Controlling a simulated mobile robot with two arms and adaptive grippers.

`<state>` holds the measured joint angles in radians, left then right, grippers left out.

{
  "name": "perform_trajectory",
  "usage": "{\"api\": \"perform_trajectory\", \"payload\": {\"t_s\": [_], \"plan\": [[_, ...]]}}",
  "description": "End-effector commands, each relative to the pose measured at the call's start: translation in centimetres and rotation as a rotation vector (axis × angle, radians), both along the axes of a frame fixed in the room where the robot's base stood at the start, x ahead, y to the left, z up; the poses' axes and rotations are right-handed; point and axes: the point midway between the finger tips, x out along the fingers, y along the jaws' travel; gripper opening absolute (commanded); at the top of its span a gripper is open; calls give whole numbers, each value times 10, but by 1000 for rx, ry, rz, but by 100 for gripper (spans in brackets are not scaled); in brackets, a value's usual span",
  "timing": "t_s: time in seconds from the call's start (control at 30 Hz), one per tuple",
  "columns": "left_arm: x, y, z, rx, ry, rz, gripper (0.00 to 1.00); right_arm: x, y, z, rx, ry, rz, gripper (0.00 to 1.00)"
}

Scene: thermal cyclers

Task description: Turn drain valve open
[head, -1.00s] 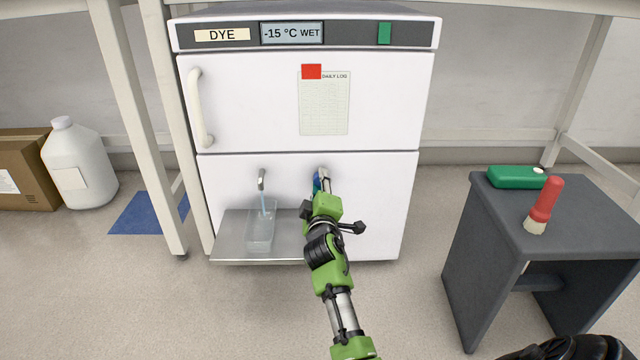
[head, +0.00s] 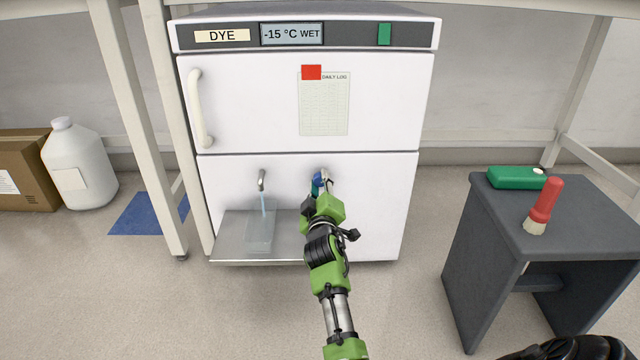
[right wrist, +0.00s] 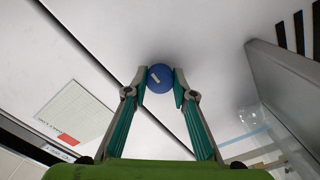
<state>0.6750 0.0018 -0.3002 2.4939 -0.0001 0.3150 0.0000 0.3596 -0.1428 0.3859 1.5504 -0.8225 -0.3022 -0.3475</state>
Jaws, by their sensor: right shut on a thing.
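The drain valve is a round blue knob (head: 318,183) on the lower front of the white DYE unit (head: 230,175). It also shows in the right wrist view (right wrist: 160,78), with a pale mark across its face. My right gripper (right wrist: 160,86) is shut on the knob, one finger on each side. In the head view my green gripper body partly hides the knob. Left of the knob, a metal spout (head: 261,180) lets a thin stream fall into a clear container (head: 261,232) on a metal tray (head: 228,240). My left gripper is not in view.
A grey stool (head: 590,240) at the right holds a green box (head: 515,177) and a red-handled brush (head: 544,200). A white jug (head: 75,165), a cardboard box (head: 22,165) and a blue mat (head: 148,213) are at the left. Pale bench legs (head: 130,120) flank the unit.

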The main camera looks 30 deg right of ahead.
Motion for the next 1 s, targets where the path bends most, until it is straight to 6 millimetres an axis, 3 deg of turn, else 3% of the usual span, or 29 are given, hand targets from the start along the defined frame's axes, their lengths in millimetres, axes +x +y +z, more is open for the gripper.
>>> {"api": "perform_trajectory", "payload": {"t_s": [0.03, 0.07, 0.1, 0.53, 1.0], "plan": [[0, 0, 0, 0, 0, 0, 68, 0, 1, -3, 5, 4, 1, 3], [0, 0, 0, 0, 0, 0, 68, 0, 1, -3, 5, 4, 1, 29], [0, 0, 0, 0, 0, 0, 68, 0, 1, -3, 4, 3, 0, 40], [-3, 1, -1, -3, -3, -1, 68, 0, -1, 6, -1, 0, -2, 41], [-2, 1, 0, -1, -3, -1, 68, 0, 0, 89, -3, -7, -1, 41]]}}
